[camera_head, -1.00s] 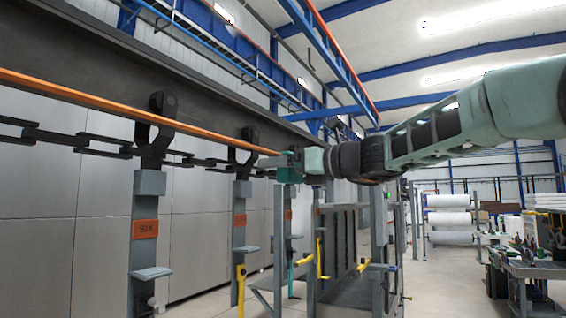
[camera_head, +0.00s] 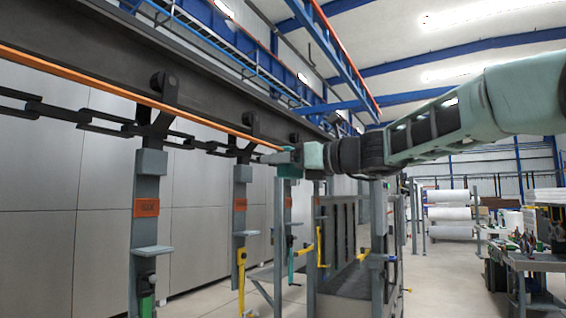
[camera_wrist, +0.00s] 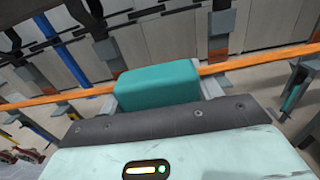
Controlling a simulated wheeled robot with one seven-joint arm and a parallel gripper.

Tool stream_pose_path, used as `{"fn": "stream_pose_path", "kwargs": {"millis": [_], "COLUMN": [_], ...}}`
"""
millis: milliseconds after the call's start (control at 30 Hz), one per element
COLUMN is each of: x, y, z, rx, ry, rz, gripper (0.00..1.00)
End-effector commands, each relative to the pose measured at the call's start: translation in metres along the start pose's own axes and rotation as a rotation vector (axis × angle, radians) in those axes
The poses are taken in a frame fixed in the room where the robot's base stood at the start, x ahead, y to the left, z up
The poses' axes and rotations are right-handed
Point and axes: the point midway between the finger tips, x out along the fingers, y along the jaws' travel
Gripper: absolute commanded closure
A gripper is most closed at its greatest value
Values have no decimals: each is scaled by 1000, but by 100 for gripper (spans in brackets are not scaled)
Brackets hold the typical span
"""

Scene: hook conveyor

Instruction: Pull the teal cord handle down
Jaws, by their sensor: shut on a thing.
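The teal cord handle (camera_wrist: 157,87) is a rounded block that sits between the grey fingers of my gripper (camera_wrist: 158,92) in the wrist view. In the head view the handle (camera_head: 291,172) shows as a small teal patch, partly hidden by my gripper (camera_head: 289,160). My gripper is shut on it. An orange cord (camera_head: 150,102) runs from the left edge of the head view to the handle, sloping down to the right. In the wrist view the orange cord (camera_wrist: 262,60) shows on both sides of the handle.
Grey hangers with orange labels (camera_head: 146,207) hang from a dark overhead chain (camera_head: 100,118) at left. One has a yellow lever (camera_head: 241,275). A grey post (camera_head: 280,230) stands below my gripper. A workbench (camera_head: 528,268) stands at far right, with open floor before it.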

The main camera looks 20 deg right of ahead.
Motion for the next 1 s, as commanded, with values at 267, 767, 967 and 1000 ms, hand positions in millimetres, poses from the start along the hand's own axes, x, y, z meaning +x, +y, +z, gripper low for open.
{"fn": "stream_pose_path", "kwargs": {"millis": [267, 767, 967, 1000], "x": [0, 0, -10, -15], "y": [0, 0, 0, 0], "z": [-20, -18, -19, -19], "rx": [-1, 0, -1, -1], "ry": [2, 2, 0, 0], "rz": [0, 0, -1, -2], "gripper": [78, 15, 15, 15]}}
